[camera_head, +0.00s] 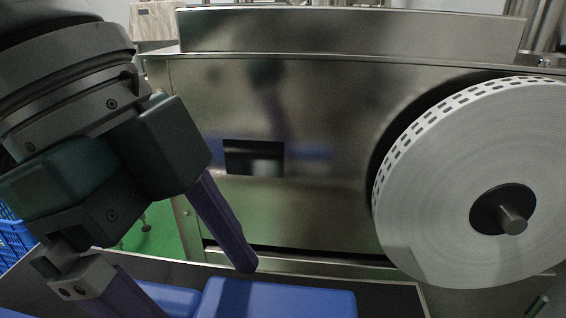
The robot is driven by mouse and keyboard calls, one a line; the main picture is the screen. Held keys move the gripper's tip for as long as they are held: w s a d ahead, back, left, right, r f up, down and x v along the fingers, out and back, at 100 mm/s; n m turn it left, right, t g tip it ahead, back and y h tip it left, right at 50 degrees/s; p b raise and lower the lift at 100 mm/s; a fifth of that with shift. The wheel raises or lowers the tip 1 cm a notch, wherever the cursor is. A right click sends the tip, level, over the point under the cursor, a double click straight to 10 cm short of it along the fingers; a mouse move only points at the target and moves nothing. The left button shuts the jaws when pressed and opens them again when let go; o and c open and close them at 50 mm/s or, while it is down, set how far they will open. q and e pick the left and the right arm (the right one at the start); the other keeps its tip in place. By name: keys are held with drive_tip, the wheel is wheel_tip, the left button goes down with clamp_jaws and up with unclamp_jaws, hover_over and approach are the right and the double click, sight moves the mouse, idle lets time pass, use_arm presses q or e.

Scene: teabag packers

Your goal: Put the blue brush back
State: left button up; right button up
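My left gripper (198,290) reaches in from the left, with its two dark purple fingers spread wide apart. It is open, and I see nothing between the fingers. One fingertip shows in front of the machine, and the other finger runs out of the bottom edge. Smooth blue block-like things (280,300) lie below the fingers, cut off by the bottom edge. I cannot tell whether the blue brush is among them; no bristles or handle show. My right gripper is not in view.
A dark tray or bench rim (385,285) runs along the bottom around the blue things. Behind it stands a steel machine (310,110) with a large white reel (430,200) on the right. A blue crate (14,238) is at the far left, above green floor (165,230).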

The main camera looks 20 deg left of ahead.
sight(166, 295)
use_arm(q)
drive_tip(key=p+v, duration=0.3)
drive_tip(key=v, duration=0.7)
drive_tip(key=shift+r, duration=0.2)
